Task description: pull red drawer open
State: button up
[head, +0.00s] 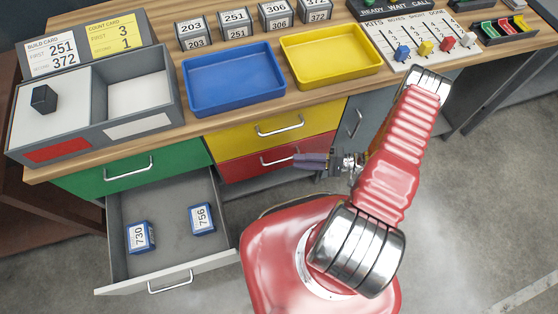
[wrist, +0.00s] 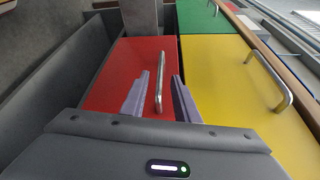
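The red drawer (head: 238,171) is shut, below the yellow drawer (head: 245,136) in the bench front. Its metal bar handle (head: 268,161) is partly hidden by my gripper (head: 300,160) in the head view. In the wrist view the red drawer face (wrist: 108,80) lies ahead, and the handle (wrist: 159,85) stands between the two purple fingers of my gripper (wrist: 162,78). The fingers are apart, one on each side of the handle, with gaps visible. I cannot tell how deep the handle sits between them.
A white-fronted drawer (head: 218,263) stands open at lower left, holding blue boxes marked 730 (head: 140,237) and 756 (head: 202,218). The green drawer (head: 130,168) above it is shut. Blue (head: 232,106) and yellow (head: 335,80) trays sit on the bench top.

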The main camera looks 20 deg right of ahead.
aim_at(281, 160)
jog(key=shift+x, duration=3.9)
grip_shut()
